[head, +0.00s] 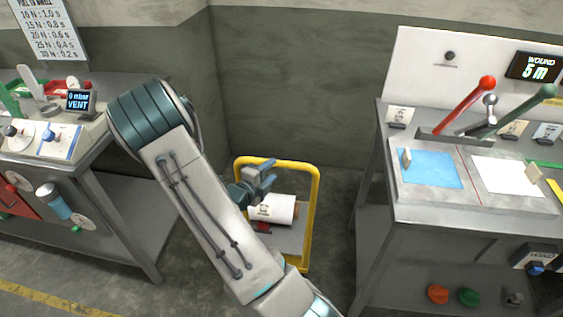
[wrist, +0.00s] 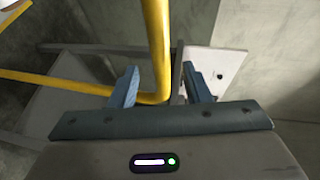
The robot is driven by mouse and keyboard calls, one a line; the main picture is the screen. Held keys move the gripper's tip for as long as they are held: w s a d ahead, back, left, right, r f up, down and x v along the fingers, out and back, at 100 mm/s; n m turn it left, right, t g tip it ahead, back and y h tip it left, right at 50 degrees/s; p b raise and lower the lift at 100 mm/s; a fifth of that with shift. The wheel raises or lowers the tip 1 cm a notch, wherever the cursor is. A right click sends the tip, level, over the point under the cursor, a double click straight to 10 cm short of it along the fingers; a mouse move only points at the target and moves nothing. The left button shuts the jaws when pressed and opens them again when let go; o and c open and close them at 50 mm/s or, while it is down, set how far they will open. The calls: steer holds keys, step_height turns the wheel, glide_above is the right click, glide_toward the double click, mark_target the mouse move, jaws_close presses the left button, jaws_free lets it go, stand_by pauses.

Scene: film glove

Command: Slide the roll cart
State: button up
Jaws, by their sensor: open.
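The roll cart is a low grey cart with a tall yellow tube handle (head: 316,205), standing on the floor between two benches. A white labelled roll (head: 283,207) lies on its grey deck (head: 289,241). My gripper (head: 266,170) is at the handle's top bar, and my arm hides the cart's left and lower parts. In the wrist view, my gripper (wrist: 160,80) is open. The yellow tube (wrist: 156,45) runs between its two blue fingers, with a visible gap on each side. The tube bends to the left near the gripper's palm.
A bench with a gauge display (head: 79,100) stands on the left. A grey bench (head: 392,185) with red and green levers stands on the right, close to the cart. A wall (head: 290,100) closes the back. Some floor shows between the cart and the right bench.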

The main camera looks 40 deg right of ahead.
mark_target(277, 166)
steer(key=x, duration=0.7)
steer(key=shift+d, duration=0.2)
steer(key=shift+f, duration=0.1)
jaws_close()
steer(key=shift+a, duration=0.1)
